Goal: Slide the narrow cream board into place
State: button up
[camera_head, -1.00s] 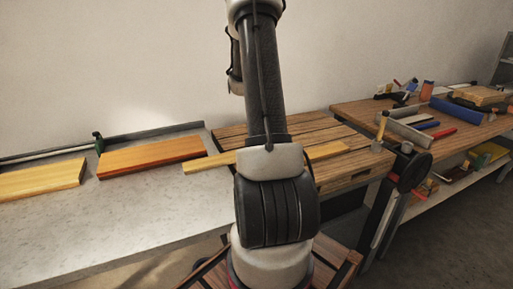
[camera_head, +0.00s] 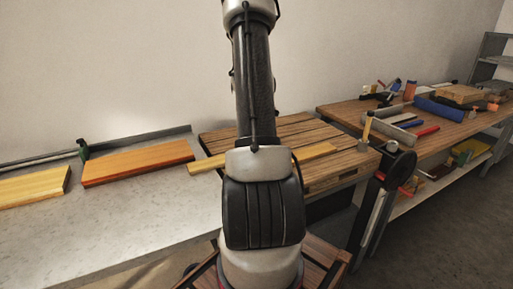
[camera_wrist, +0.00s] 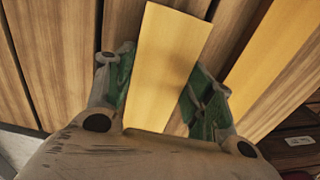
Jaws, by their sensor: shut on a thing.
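A narrow cream board (camera_wrist: 168,60) lies between the two green-padded fingers of my gripper (camera_wrist: 163,68) in the wrist view, and my gripper is shut on it. It lies over or just above brown wooden slats. A second narrow cream strip (camera_wrist: 275,55) lies to its right, apart from it. In the head view one narrow pale piece (camera_head: 206,164) sticks out left of my arm, and another (camera_head: 317,152) shows right of it on the slatted top. My arm hides the stretch between them and my gripper there.
The slatted wooden top (camera_head: 290,127) adjoins a grey worktop (camera_head: 130,210) on the left. An orange-brown board (camera_head: 138,163) and a yellow board (camera_head: 35,187) lie on the grey worktop. A cluttered workbench (camera_head: 350,116) stands at the right, with a blue roll (camera_head: 440,109).

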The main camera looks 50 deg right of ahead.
aim_at(304, 141)
jog(key=shift+s+d, duration=0.65)
jog(key=shift+d, duration=0.9)
jog(key=shift+s+d, duration=0.6)
jog(key=shift+d, duration=0.95)
jog(key=shift+s+d, duration=0.65)
jog(key=shift+d, duration=0.9)
jog(key=shift+s+d, duration=0.7)
jog(key=shift+d, duration=1)
jog(key=shift+s+d, duration=0.7)
jog(key=shift+d, duration=1)
jog(key=shift+s+d, duration=0.7)
jog(key=shift+d, duration=1)
jog(key=o, duration=1.2)
notch_tip(304, 141, up, 12)
jog(key=shift+r, duration=0.1)
